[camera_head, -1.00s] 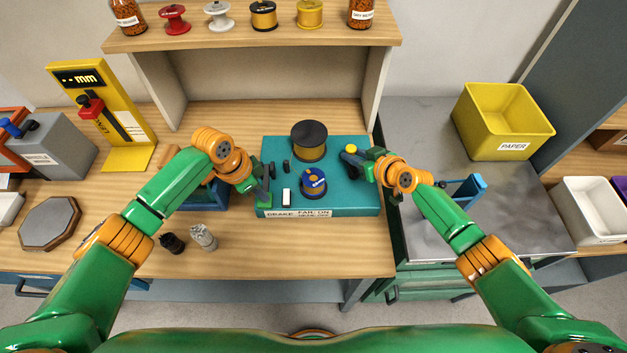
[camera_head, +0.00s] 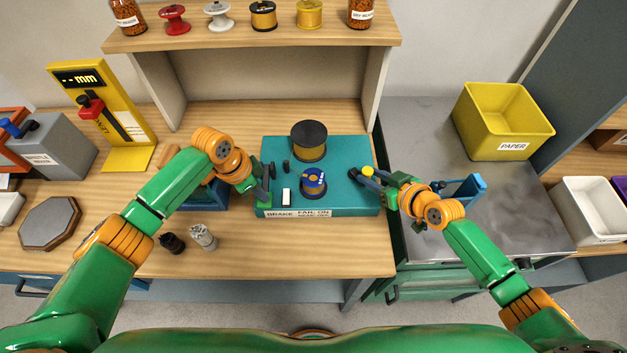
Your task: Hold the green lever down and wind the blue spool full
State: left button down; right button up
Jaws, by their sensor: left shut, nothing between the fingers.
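The blue spool (camera_head: 313,188) stands upright on the front middle of the teal winding machine (camera_head: 345,197), its top a blue label; how full it is I cannot tell. A larger dark-topped spool with golden winding (camera_head: 309,150) stands behind it. My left gripper (camera_head: 267,184) is shut and empty at the machine's left edge, over the green lever (camera_head: 266,204), which it partly hides; I cannot tell how far down the lever is. My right gripper (camera_head: 376,180) is at the machine's right side, shut on the yellow-ended crank handle (camera_head: 367,171).
A front label (camera_head: 298,213) mentions a brake. A small white block (camera_head: 287,197) is on the machine. Left stand a yellow gauge (camera_head: 90,105) and a grey hexagonal block (camera_head: 50,222). A yellow paper bin (camera_head: 495,120) is right. The wood in front is mostly clear.

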jog(key=shift+o, duration=1)
notch_tip(320, 180, up, 7)
pick_arm(q)
jog(key=w+d+v, duration=0.1)
jog(key=v, duration=0.7)
jog(key=shift+d+r, duration=0.35)
jog(key=shift+r, duration=0.25)
pick_arm(e)
jog(key=shift+w, duration=0.1)
pick_arm(q)
jog(key=shift+f, duration=0.1)
pick_arm(e)
jog(key=shift+f, duration=0.15)
